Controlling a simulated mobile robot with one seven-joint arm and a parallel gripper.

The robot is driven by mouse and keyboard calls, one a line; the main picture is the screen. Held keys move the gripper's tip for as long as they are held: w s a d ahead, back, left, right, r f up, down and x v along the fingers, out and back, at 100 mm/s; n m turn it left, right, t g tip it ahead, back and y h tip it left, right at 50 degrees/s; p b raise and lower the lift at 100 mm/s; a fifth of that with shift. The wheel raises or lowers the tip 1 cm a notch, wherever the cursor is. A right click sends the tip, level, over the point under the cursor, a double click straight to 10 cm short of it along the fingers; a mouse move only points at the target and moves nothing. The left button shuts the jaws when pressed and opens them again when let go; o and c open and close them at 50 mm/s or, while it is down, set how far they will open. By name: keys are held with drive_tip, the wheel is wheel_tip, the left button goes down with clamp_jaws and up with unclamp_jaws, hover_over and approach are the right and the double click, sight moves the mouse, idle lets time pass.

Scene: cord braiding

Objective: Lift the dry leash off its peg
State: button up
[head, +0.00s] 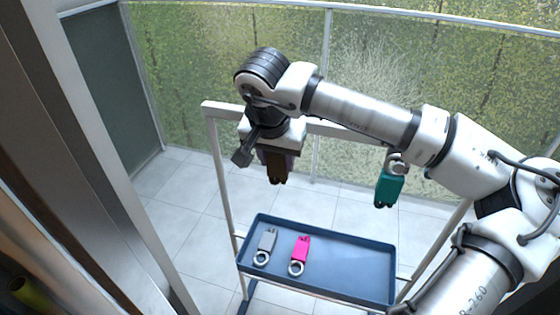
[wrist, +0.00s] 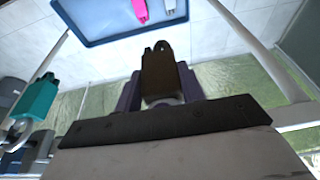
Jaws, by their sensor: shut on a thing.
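My gripper (head: 277,168) is shut on a dark brown leash piece (head: 273,160), at the left part of the rack's top rail (head: 222,108). In the wrist view the brown piece (wrist: 158,70) sits between two purple fingers, its free end pointing at the tray. Part of a pale ring shows at its base. My gripper hides the rail and any peg there, so I cannot tell whether the brown piece is still on a peg. A teal leash piece (head: 389,188) hangs by its ring at the right; it also shows in the wrist view (wrist: 40,97). Nothing visible marks which is dry.
A blue tray (head: 345,285) sits low in the rack. A grey piece (head: 267,241) and a pink piece (head: 300,250), both with rings, lie in its left half. The right half is clear. Glass panels stand behind; a dark-edged frame is at the left.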

drive_tip(key=shift+s+a+b, duration=0.2)
drive_tip(key=shift+s+a, duration=0.05)
drive_tip(key=shift+s, duration=0.55)
drive_tip(key=shift+s+a+b, duration=0.25)
drive_tip(key=shift+s+a, duration=0.05)
drive_tip(key=shift+s, duration=0.55)
drive_tip(key=shift+s+a+b, duration=0.2)
drive_tip(key=shift+s+a, duration=0.05)
drive_tip(key=shift+s, duration=0.55)
